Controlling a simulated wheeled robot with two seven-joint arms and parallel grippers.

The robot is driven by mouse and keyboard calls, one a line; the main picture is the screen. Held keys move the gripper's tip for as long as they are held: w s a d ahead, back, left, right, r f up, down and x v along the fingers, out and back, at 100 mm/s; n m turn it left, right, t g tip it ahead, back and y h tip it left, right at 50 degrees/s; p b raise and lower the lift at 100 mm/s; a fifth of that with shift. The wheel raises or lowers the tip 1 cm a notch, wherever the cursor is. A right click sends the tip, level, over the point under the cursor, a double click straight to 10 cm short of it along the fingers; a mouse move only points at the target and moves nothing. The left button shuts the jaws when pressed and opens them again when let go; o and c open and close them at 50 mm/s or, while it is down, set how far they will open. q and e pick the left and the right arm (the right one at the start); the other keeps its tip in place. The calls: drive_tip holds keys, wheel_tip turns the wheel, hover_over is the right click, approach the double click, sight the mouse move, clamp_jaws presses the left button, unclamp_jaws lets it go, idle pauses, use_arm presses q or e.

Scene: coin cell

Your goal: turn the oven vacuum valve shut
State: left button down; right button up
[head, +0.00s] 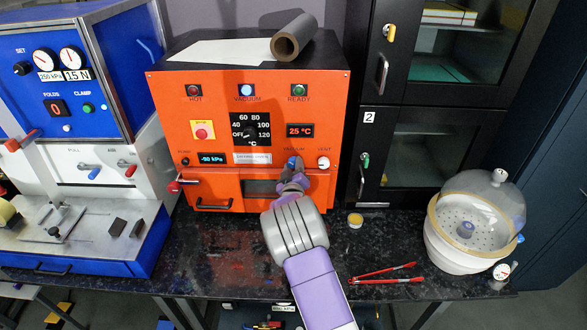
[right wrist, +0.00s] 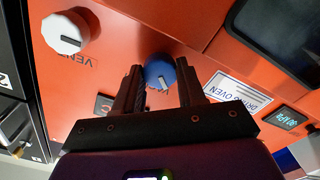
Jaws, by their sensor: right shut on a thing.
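The orange drying oven (head: 230,110) stands at the back of the dark bench. Its blue vacuum valve knob (right wrist: 160,68) sits between the fingers of my right gripper (right wrist: 160,72) in the right wrist view, with a pale pointer mark on its face. In the head view the knob (head: 292,161) is partly hidden behind my right gripper (head: 293,174), which reaches up to the lower right of the front panel. My right gripper is shut on the knob. My left gripper is not in view.
The white vent knob (head: 323,162) is close to the right of the valve; it also shows in the wrist view (right wrist: 62,33). A blue press (head: 75,75) stands left, a black cabinet (head: 440,130) and a domed desiccator (head: 470,225) right. Red tweezers (head: 385,274) lie on the bench.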

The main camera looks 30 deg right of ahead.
drive_tip(key=n, duration=0.4)
drive_tip(key=shift+n, duration=2.2)
drive_tip(key=o, duration=1.1)
drive_tip(key=shift+c, duration=0.2)
